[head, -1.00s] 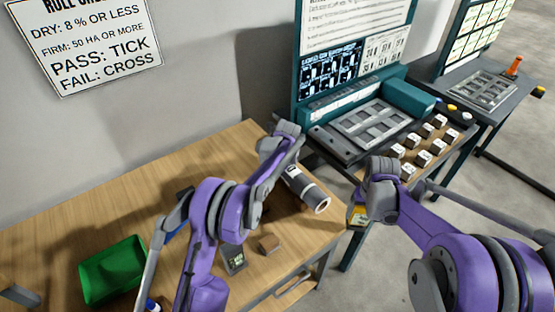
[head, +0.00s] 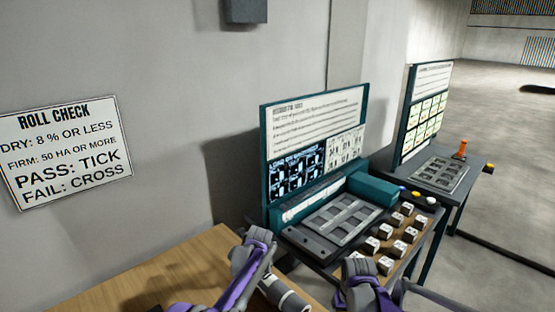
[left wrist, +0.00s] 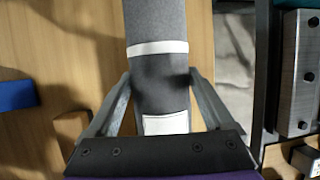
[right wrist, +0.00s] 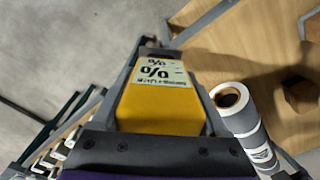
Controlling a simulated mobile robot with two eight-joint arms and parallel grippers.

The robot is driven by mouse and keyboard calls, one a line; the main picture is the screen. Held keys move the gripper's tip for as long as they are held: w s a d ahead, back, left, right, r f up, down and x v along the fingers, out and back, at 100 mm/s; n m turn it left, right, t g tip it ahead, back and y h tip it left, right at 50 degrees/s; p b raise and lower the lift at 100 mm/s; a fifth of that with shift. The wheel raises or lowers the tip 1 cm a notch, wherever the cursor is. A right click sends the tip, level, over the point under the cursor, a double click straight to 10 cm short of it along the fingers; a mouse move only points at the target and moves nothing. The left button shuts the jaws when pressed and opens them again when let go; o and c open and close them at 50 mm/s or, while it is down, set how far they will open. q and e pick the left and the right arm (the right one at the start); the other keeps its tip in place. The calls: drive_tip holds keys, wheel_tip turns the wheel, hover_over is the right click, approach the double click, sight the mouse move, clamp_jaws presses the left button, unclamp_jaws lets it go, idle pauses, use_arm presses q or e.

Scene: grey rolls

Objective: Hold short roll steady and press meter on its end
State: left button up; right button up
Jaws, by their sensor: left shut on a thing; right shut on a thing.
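The short roll (head: 284,293) is grey with a white band and lies on the wooden table, its open end toward the lower right. My left gripper (left wrist: 160,82) is shut on it, one finger on each side; a white label shows on the roll (left wrist: 165,124) near the palm. My right gripper (right wrist: 156,72) is shut on a yellow meter (right wrist: 158,112) with a "%" label. In the right wrist view, the roll's open end (right wrist: 228,96) is right of the meter, apart from it. In the head view, the meter is hidden or below the frame.
The wooden table (head: 165,272) fills the bottom left. A teal-framed station (head: 315,150) with a grey tray (head: 340,222) and several small blocks (head: 390,243) stands behind my right arm. A brown block (right wrist: 302,95) and a blue thing (left wrist: 15,95) lie near the roll.

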use_arm(q)
drive_tip(key=o, duration=1.4)
drive_tip(key=shift+r, duration=0.15)
